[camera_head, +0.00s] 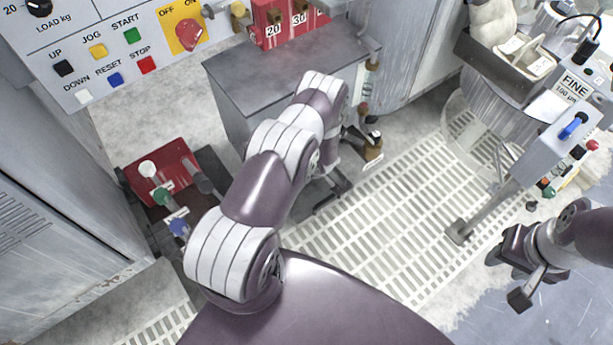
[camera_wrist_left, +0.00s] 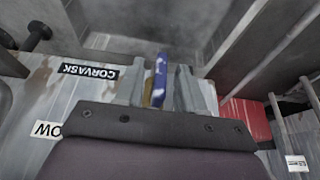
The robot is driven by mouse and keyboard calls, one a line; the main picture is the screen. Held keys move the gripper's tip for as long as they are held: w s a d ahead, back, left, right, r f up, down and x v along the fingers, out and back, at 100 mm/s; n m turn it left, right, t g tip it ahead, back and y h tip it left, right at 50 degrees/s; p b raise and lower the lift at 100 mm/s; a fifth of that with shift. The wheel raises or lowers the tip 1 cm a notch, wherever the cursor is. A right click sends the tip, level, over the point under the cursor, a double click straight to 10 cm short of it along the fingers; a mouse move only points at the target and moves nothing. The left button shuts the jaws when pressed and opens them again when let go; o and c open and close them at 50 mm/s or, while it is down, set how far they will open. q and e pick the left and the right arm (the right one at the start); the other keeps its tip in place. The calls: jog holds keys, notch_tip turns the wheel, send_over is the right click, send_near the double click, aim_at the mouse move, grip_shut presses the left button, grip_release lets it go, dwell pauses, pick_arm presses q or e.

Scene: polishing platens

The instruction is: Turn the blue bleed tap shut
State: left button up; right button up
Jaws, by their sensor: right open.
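In the left wrist view a narrow blue handle (camera_wrist_left: 160,78) with a brass-coloured part beside it stands between the two fingers of my left gripper (camera_wrist_left: 160,88). It looks like the blue bleed tap. The fingers are apart, one on each side of it; I cannot tell whether they touch it. In the head view my left arm reaches over beside the grey cabinet, its gripper (camera_head: 332,190) small and dark near the floor grating, and no blue handle shows there. My right gripper (camera_head: 515,280) is open and empty at the right, above the floor.
A grey cabinet (camera_head: 285,70) stands by my left arm. Brass fittings (camera_head: 372,150) sit at its right side. A red box (camera_head: 160,170) with coloured handles is at left. Another blue lever (camera_head: 572,127) is on the "FINE" station. The floor grating (camera_head: 400,200) is largely clear.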

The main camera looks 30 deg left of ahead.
pick_arm(q)
grip_shut()
jog(key=b, duration=0.1)
jog(key=g+b, duration=0.1)
jog(key=b, duration=0.1)
jog(key=shift+w+f+y, duration=0.15)
jog(key=shift+f+y, duration=0.1)
jog(key=shift+y, duration=0.15)
jog(key=g+b, duration=0.1)
jog(key=b, duration=0.1)
jog(key=m+g+y+b, duration=0.1)
jog(key=g+b, duration=0.1)
jog(key=b, duration=0.1)
jog(key=shift+w+d+g+y, duration=0.1)
jog(key=shift+w+g+y, duration=0.05)
jog(key=shift+g+y, duration=0.15)
jog(key=shift+r+m+g+y+b, duration=0.25)
jog(key=shift+g+b, duration=0.45)
jog(key=shift+b, duration=0.35)
grip_release()
